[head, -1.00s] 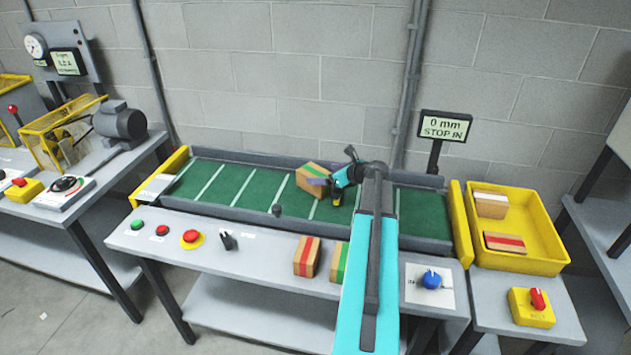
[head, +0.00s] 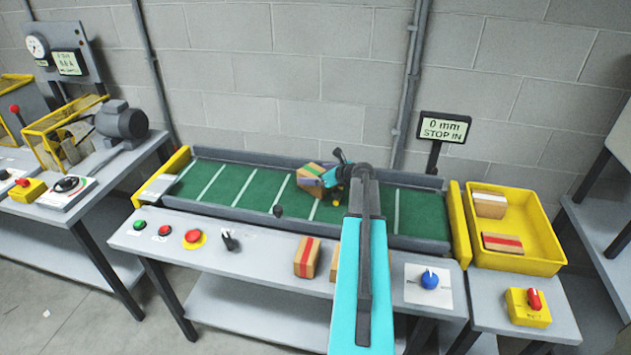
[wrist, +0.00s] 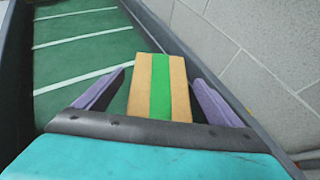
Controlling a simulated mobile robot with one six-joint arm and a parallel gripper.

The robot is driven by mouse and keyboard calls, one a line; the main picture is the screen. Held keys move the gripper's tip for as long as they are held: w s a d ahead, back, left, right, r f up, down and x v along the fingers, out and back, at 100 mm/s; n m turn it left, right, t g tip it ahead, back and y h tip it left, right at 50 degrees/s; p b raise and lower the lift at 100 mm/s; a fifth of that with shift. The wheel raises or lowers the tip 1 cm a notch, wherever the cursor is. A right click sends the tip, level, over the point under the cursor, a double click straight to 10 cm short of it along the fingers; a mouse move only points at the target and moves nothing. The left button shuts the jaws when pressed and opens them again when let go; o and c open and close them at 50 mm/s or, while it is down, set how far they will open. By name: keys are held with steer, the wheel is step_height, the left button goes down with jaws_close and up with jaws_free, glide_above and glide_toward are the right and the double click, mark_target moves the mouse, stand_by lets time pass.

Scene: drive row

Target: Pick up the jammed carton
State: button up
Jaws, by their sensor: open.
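The jammed carton (head: 309,179) is a brown box on the green belt (head: 240,186), set at an angle by the back rail. In the wrist view the carton (wrist: 143,88) shows a green stripe along its top. My gripper (head: 322,178) is at the carton's right side in the head view. In the wrist view my gripper (wrist: 158,92) is open, with one purple finger on each side of the carton's near end. I cannot tell whether the fingers touch it.
A brown carton with a red stripe (head: 307,257) stands on the front ledge, with another carton mostly hidden behind my arm. A yellow bin (head: 552,238) at right holds two cartons. A sign (head: 444,127) reads "0 mm STOP IN". Buttons and a blue knob (head: 430,279) line the ledge.

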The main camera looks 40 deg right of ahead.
stand_by(0.5)
steer(key=c, duration=1.5)
